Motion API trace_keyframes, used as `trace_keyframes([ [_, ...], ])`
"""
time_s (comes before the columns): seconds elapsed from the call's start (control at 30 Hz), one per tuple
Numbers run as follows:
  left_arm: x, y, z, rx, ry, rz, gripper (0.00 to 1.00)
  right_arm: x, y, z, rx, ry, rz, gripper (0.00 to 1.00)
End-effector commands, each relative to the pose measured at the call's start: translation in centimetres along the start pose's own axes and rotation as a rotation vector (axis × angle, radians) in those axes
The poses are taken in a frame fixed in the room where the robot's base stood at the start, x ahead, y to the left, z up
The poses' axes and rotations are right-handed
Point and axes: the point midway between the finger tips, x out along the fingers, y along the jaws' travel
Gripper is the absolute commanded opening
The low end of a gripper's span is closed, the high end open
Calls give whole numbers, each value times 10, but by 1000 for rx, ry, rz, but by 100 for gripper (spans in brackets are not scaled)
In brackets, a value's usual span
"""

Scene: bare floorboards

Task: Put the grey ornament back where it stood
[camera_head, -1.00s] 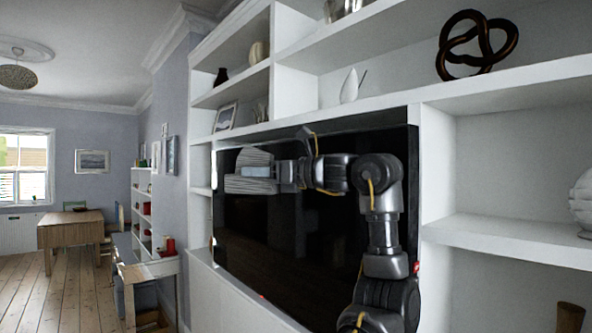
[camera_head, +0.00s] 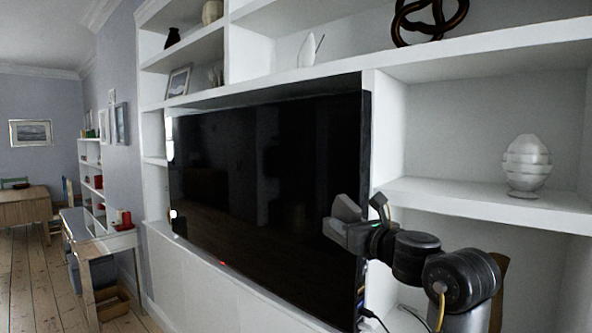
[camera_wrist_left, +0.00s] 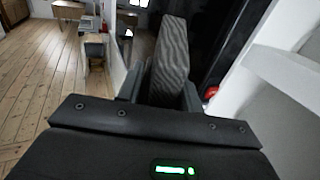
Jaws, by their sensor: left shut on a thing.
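The grey ornament (camera_wrist_left: 172,50) is a ribbed, tapering piece standing up between the dark fingers of my left gripper (camera_wrist_left: 158,88) in the left wrist view. In the head view a pale grey wedge (camera_head: 346,208), seemingly the ornament, shows at the tip of my left gripper (camera_head: 342,228). The gripper is shut on it, in front of the lower right edge of the black television. The fingers hide its lower part. My right gripper is in neither view.
The television (camera_head: 270,190) fills the unit's middle bay. The right shelf (camera_head: 450,197) holds a white ribbed vase (camera_head: 526,165), with bare board to its left. Above stand a dark knot sculpture (camera_head: 430,22) and a small white vase (camera_head: 307,50). Open floorboards (camera_head: 25,275) lie at left.

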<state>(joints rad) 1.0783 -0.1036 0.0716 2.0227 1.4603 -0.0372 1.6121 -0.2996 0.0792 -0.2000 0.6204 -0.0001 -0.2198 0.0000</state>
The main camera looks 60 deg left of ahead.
Motion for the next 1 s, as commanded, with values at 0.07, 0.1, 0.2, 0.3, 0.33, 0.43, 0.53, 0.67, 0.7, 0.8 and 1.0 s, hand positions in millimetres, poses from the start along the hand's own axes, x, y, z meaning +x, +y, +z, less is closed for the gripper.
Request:
trace_keyframes([
  [0.07,-20,-13,-48,8,1,-157,11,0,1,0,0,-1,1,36],
  [0.1,-30,-17,-69,8,1,-234,11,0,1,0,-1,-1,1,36],
  [0.2,-55,-23,-116,10,0,-415,11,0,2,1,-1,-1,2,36],
  [0.3,-80,-23,-158,13,-2,-572,11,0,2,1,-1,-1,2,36],
  [0.33,-87,-22,-170,16,-3,-612,11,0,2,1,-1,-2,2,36],
  [0.43,-109,-19,-204,18,-5,-727,11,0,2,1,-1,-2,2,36],
  [0.53,-131,-14,-236,22,-6,-818,11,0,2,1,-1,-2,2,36],
  [0.67,-161,-4,-274,21,-1,-911,11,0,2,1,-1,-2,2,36],
  [0.7,-172,0,-286,20,0,-936,11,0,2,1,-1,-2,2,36],
  [0.8,-202,6,-308,11,3,-980,11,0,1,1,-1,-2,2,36],
  [1.0,-257,5,-319,-2,4,-987,11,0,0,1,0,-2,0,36],
])
